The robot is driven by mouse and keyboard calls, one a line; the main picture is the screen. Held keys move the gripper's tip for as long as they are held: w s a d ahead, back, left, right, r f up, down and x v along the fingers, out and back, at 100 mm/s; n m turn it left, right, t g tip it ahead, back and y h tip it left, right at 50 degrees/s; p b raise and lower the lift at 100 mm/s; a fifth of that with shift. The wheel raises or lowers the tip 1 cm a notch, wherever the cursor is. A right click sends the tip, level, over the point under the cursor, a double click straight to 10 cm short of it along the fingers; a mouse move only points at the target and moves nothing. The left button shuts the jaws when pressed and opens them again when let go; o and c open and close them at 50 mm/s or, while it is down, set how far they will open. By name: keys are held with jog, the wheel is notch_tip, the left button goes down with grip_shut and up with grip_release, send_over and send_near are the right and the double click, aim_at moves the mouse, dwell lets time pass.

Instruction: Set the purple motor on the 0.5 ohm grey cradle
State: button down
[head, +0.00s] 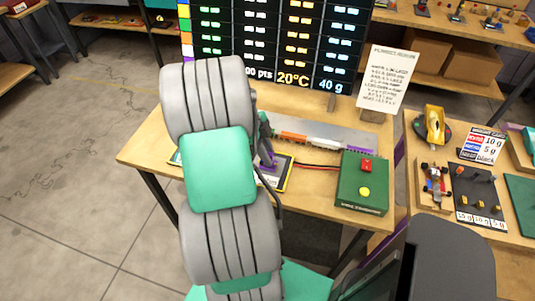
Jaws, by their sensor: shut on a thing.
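My gripper (264,140) shows only as a dark sliver to the right of my arm, low over the middle of the wooden table. A purple piece (268,160), which looks like the purple motor, is just below it, and the gripper is shut on it. The fingertips are mostly hidden by my arm. The purple piece is over or on a small yellow-and-black edged plate (285,178); contact cannot be told. I cannot make out the 0.5 ohm grey cradle; my arm covers much of that part of the table.
A green box (362,183) with a red and a yellow button is wired to the plate. A grey strip with orange, white and purple parts (308,139) lies behind. A note card (386,78) and a lit board (280,45) stand at the back.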

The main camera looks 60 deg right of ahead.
jog(key=shift+f, duration=0.15)
dwell(0.4)
jog(key=c, duration=1.1)
grip_release()
jog(key=shift+c, duration=0.2)
